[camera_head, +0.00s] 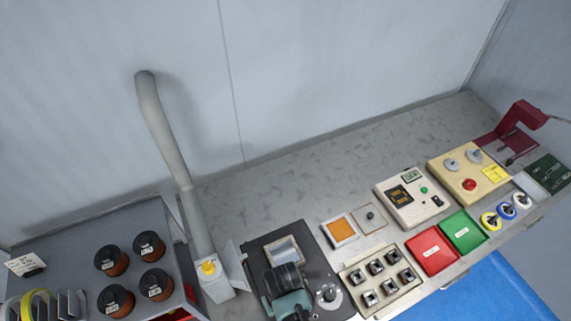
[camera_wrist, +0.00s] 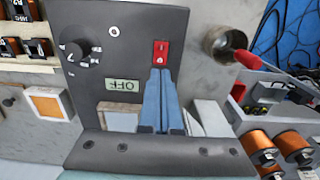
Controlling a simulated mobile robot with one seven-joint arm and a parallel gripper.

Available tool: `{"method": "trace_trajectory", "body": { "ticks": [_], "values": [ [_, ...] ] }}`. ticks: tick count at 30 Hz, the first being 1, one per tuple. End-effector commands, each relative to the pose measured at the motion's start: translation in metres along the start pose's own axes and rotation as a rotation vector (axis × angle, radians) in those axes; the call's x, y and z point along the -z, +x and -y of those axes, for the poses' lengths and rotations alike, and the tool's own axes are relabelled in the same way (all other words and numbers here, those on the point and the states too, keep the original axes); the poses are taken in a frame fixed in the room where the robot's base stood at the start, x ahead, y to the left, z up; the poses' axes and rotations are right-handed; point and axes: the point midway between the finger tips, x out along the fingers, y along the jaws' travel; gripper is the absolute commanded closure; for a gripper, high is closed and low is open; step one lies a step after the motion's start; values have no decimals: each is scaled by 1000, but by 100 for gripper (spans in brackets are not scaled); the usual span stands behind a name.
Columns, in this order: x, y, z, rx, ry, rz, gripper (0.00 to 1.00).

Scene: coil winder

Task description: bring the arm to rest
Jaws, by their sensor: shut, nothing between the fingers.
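My gripper (camera_wrist: 161,73) shows in the wrist view with its two blue-grey fingers together and nothing between them. The fingertips are by a small red switch (camera_wrist: 161,52) on a dark machine panel (camera_wrist: 130,35); I cannot tell whether they touch it. The panel has a black knob (camera_wrist: 75,51) and a small display (camera_wrist: 124,86) that reads OFF. In the head view the dark panel (camera_head: 262,243) is at the lower middle. A teal and black shape stands over it; the fingertips cannot be made out there.
A grey upright pipe (camera_head: 165,135) stands left of the panel. Several copper spools (camera_head: 115,300) sit at the left. The rear bench is clear.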

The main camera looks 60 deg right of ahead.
Motion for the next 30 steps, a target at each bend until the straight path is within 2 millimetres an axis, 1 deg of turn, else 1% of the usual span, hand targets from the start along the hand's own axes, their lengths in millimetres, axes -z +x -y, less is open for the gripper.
{"method": "trace_trajectory", "body": {
  "ticks": [1,6,27,29,30],
  "values": [
    [0,-8,0,0,0,0,100],
    [0,-20,0,0,0,0,100],
    [0,-19,0,0,0,0,100],
    [17,-25,4,-2,-12,-48,100],
    [32,-31,8,-2,-23,-91,100]
  ]
}}
